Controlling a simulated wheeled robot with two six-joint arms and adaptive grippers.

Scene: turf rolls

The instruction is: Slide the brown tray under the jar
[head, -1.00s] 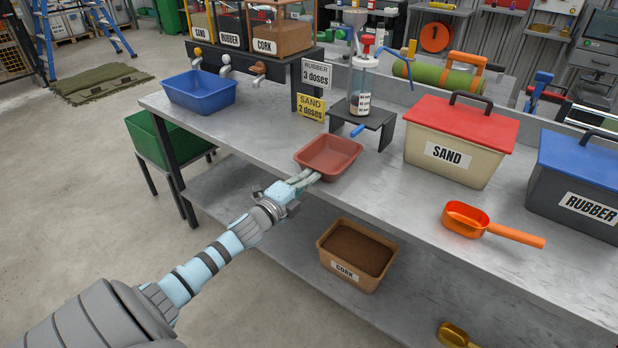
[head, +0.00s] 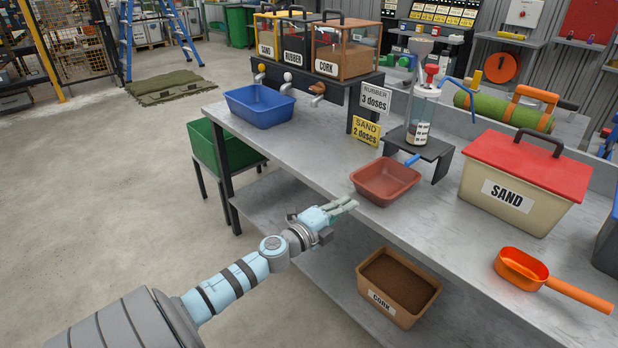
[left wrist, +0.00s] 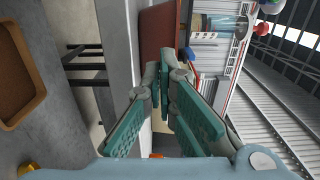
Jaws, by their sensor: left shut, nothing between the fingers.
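The brown tray (head: 386,182), reddish and seemingly empty, lies on the bench near its front edge. It is in front of and to the left of the black stand (head: 437,150) that carries the clear jar (head: 418,125). I cannot tell whether its back rim reaches under the stand. My left gripper (head: 350,205) is shut and empty, just off the bench's front edge, a small gap from the tray. In the left wrist view the shut fingers (left wrist: 165,65) point toward the tray (left wrist: 157,38). My right gripper is not in view.
A blue tray (head: 260,104) sits back left under the dispenser taps. A SAND box (head: 510,195) and an orange scoop (head: 522,268) stand to the right. A CORK bin (head: 374,303) is on the lower shelf. Bench left of the brown tray is clear.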

